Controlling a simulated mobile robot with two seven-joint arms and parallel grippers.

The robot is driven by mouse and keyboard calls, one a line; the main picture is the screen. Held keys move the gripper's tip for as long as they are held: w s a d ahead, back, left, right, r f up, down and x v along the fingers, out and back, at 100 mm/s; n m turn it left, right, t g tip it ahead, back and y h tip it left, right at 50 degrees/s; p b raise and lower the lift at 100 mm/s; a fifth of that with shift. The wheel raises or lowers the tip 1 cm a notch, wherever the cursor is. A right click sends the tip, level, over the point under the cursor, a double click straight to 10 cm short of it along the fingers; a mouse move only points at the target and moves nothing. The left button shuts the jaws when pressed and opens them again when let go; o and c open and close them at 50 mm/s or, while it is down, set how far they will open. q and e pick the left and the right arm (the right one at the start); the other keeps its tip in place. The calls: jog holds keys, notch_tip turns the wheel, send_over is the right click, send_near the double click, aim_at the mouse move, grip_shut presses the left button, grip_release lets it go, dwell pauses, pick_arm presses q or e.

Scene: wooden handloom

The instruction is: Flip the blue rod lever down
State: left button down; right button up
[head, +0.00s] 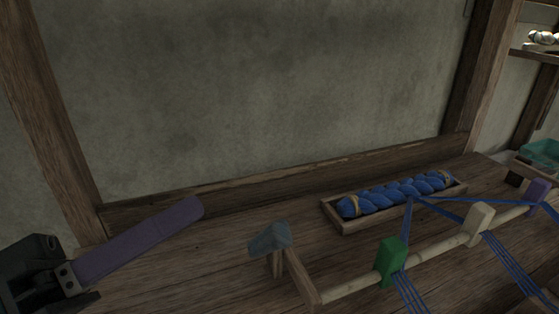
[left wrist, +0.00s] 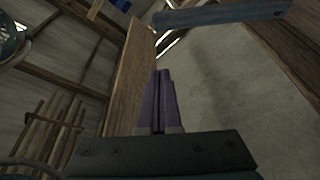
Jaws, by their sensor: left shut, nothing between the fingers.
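The lever, a grey-blue piece (head: 270,239), sits on top of a short wooden post at the near left end of the loom's pale rod in the head view. A grey-blue bar (left wrist: 222,14) crosses the top of the left wrist view; I cannot tell for sure that it is the same lever. My left gripper (head: 196,208) has purple fingers, shut and empty, pointing right and up, to the left of the lever and apart from it. The closed fingers also show in the left wrist view (left wrist: 163,76). My right gripper is in neither view.
A wooden tray (head: 342,224) with a blue braided yarn bundle (head: 395,193) lies behind the rod. Green (head: 391,259), cream (head: 478,224) and purple (head: 537,193) blocks sit along the rod (head: 435,248), with blue threads around it. A wall and wooden beams stand behind.

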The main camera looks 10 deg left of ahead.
pick_arm(q)
jog(key=shift+v, duration=1.6)
jog(key=shift+r, duration=0.15)
